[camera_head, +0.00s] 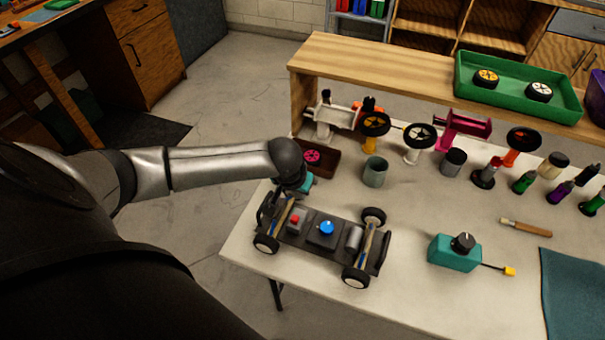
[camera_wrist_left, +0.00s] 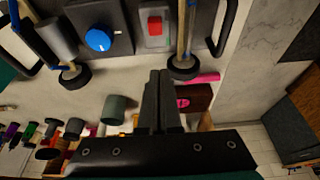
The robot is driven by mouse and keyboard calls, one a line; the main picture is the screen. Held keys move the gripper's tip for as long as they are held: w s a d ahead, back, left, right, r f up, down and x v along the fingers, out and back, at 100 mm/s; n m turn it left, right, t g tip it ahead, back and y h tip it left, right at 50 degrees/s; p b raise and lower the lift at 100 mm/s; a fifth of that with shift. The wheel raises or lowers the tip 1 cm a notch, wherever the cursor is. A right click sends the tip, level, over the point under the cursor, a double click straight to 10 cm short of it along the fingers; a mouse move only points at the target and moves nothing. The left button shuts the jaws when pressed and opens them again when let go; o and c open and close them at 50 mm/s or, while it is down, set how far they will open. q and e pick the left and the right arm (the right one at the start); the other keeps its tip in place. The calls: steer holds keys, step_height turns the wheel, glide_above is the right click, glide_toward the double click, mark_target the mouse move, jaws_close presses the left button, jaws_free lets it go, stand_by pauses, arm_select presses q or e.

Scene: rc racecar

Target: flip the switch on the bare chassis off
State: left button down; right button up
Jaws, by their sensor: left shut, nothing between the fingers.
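The bare chassis (camera_head: 268,224) is a dark car frame with black wheels, standing on the light table. It carries a red switch (camera_head: 295,219) on a grey housing and a blue knob (camera_head: 327,227). In the left wrist view the red switch (camera_wrist_left: 155,25) lies just beyond the fingertips, with the blue knob (camera_wrist_left: 98,40) to its left. My left gripper (camera_head: 292,188) is at the chassis's back left, partly hidden by its wrist. Its fingers (camera_wrist_left: 161,73) are shut and empty, apart from the switch. The switch's exact tilt is too small to tell. My right gripper is not in view.
A dark red box (camera_head: 322,165) and a grey-green cup (camera_head: 375,172) stand behind the chassis. A teal controller box (camera_head: 453,255) is to its right. A wooden shelf (camera_head: 400,75) with a green tray (camera_head: 467,95) runs along the back. Table room in front of the controller is clear.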

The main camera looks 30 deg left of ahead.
arm_select(q)
steer(key=shift+p+v, duration=0.5)
steer(key=shift+v, duration=1.95)
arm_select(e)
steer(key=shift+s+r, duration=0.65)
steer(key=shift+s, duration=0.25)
arm_select(q)
steer(key=shift+w, duration=0.1)
